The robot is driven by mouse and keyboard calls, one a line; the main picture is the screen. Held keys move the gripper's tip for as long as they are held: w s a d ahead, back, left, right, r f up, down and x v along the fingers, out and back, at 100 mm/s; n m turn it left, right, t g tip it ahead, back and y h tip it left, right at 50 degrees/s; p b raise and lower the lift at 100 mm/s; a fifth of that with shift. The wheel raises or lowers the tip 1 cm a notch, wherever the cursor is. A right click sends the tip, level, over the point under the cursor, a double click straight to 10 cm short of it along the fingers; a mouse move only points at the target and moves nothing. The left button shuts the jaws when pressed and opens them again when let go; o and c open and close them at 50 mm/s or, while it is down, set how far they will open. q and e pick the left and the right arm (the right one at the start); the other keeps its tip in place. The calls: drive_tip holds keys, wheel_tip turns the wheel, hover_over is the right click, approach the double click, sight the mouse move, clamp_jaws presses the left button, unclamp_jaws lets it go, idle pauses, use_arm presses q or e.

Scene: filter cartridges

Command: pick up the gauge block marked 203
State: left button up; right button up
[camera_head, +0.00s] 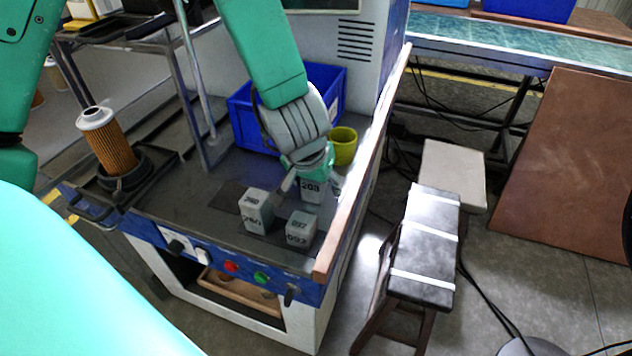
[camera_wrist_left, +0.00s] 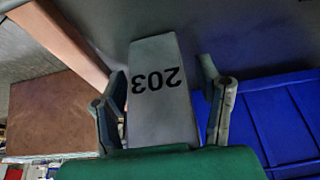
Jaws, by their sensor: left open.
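The grey gauge block marked 203 (camera_head: 311,190) stands on the dark bench top, partly hidden under my left gripper (camera_head: 311,182). In the left wrist view the block 203 (camera_wrist_left: 158,105) lies between the two fingers of the left gripper (camera_wrist_left: 163,80), its number upside down. The fingers are open on either side of it, and gaps show between them and the block. A block marked 260 (camera_head: 257,212) and a block marked 092 (camera_head: 300,230) stand nearby, left and in front of it. My right gripper is not in view.
A blue bin (camera_head: 240,112) and a yellow-green cup (camera_head: 344,146) stand behind the block. A raised wooden edge (camera_head: 362,170) runs along the bench's right side. A filter cartridge (camera_head: 110,145) stands in a dark holder at left. Buttons line the front panel.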

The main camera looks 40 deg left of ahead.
use_arm(q)
drive_tip(key=shift+s+a, duration=0.1)
drive_tip(key=shift+a, duration=0.1)
drive_tip(key=c, duration=0.3)
drive_tip(key=shift+a, duration=0.25)
clamp_jaws()
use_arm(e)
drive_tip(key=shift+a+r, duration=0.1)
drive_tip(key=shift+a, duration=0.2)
use_arm(q)
drive_tip(key=shift+d, duration=0.1)
